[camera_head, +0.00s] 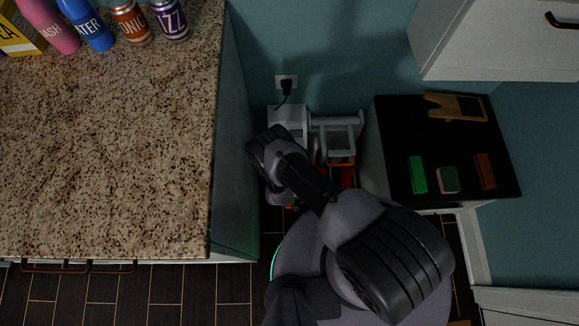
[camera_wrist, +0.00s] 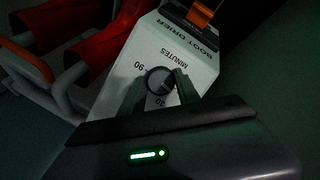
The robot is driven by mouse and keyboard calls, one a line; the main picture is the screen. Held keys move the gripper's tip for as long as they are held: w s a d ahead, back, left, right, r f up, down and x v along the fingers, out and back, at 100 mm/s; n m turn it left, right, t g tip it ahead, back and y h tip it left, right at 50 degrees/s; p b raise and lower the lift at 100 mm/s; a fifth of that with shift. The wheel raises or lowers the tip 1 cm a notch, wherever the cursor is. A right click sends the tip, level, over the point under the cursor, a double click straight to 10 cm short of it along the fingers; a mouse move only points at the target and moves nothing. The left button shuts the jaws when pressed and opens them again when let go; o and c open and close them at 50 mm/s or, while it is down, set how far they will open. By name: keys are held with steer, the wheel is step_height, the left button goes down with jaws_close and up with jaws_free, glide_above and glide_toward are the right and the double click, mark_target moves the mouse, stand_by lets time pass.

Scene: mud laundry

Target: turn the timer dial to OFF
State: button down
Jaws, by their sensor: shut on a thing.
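The boot drier is a white box (camera_wrist: 120,62) with upside-down "BOOT DRIER" and "MINUTES" lettering in the wrist view; its white housing (camera_head: 289,113) shows in the head view, partly behind my arm. My gripper (camera_wrist: 160,84) is shut on the dial, one finger on each side. In the head view the dial and fingertips are hidden by my wrist. I cannot read an OFF mark or the dial's pointer.
An orange part (camera_wrist: 203,14) sits at the drier's top end. Red boots (camera_wrist: 105,32) stand close by on pale tubes. A granite counter (camera_head: 110,150) is to the left and a black-topped cabinet (camera_head: 440,140) to the right. A plugged-in cord (camera_head: 286,87) hangs above the drier.

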steer(key=shift+n, duration=1)
steer(key=shift+h, duration=0.3)
steer(key=c, duration=0.9)
jaws_free()
